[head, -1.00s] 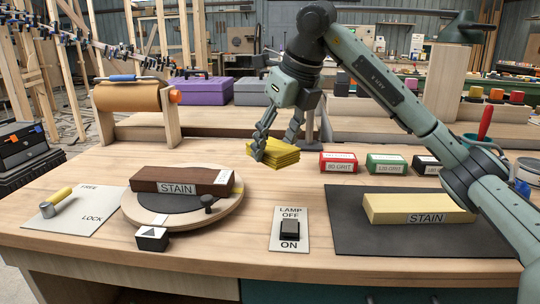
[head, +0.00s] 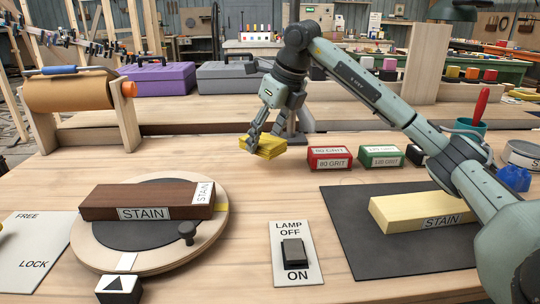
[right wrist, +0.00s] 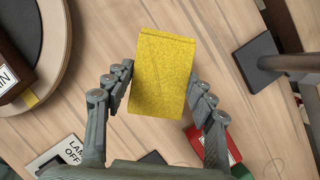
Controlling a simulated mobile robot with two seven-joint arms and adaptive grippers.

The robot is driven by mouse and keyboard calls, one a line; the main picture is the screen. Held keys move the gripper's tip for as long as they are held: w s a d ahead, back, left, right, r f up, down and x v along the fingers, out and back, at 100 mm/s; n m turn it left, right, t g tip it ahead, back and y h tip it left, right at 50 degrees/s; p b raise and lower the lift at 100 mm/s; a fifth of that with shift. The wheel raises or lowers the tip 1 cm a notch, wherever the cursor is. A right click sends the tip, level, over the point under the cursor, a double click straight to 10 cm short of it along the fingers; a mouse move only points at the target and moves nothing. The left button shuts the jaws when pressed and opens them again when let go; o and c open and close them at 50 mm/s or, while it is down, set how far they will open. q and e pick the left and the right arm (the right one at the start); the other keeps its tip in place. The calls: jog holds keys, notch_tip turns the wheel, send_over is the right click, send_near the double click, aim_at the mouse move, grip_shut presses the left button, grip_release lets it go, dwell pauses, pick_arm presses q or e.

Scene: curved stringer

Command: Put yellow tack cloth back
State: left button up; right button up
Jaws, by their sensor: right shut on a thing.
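The yellow tack cloth (head: 268,148) is a folded, thick yellow pad near the back middle of the wooden bench. My right gripper (head: 262,140) points down at it and is shut on it. In the right wrist view the cloth (right wrist: 163,70) sits between the two fingers of the right gripper (right wrist: 160,78), its broad face toward the camera. Whether the cloth touches the bench or hangs just above it is hard to tell. My left gripper is not in view.
Red (head: 329,152) and green (head: 381,151) grit blocks stand right of the cloth. A dark wood block (head: 120,203) lies on the round turntable (head: 85,250). A lamp switch (head: 293,252) and dark mat (head: 375,258) are in front. A paper roll (head: 70,92) stands left.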

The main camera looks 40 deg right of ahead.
aim_at(270, 168)
jog(key=shift+w+d+f, duration=0.2)
jog(key=shift+d+f, duration=0.35)
jog(key=shift+d, duration=0.35)
notch_tip(270, 168, down, 3)
jog(key=shift+f, duration=0.45)
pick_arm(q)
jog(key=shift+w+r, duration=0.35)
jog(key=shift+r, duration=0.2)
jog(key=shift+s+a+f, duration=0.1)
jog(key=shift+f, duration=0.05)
pick_arm(e)
jog(key=shift+f, duration=0.25)
jog(key=o, duration=1)
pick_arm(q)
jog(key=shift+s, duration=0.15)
pick_arm(e)
jog(key=shift+r, duration=0.2)
